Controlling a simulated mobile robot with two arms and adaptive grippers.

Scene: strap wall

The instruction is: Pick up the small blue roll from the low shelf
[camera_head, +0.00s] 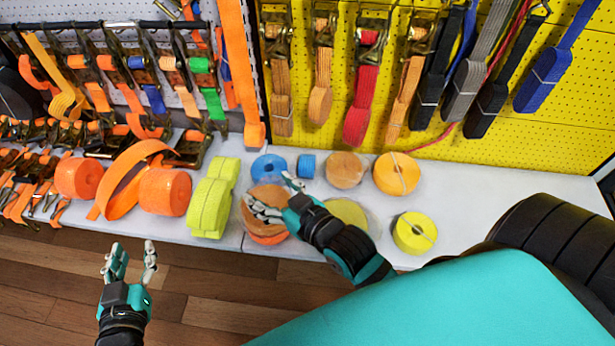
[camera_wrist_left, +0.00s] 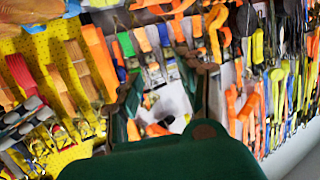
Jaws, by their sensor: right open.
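A small blue roll (camera_head: 306,165) stands on the low white shelf (camera_head: 465,195). A wider blue roll (camera_head: 269,167) lies just left of it. My right gripper (camera_head: 270,193) is open over the brown and orange rolls in front of the blue ones. Its upper finger is close to both blue rolls in the picture, and I see nothing held. My left gripper (camera_head: 133,246) is open and empty in front of the shelf, above the wooden floor. Its spread fingers also show in the left wrist view (camera_wrist_left: 166,95), where I cannot make out the small blue roll.
Tan (camera_head: 345,170), orange (camera_head: 397,173) and yellow (camera_head: 415,232) rolls sit to the right. A yellow-green bundle (camera_head: 211,200) and an orange roll (camera_head: 165,191) sit to the left. Straps hang on the yellow pegboard (camera_head: 480,147) behind. The shelf's right end has bare room.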

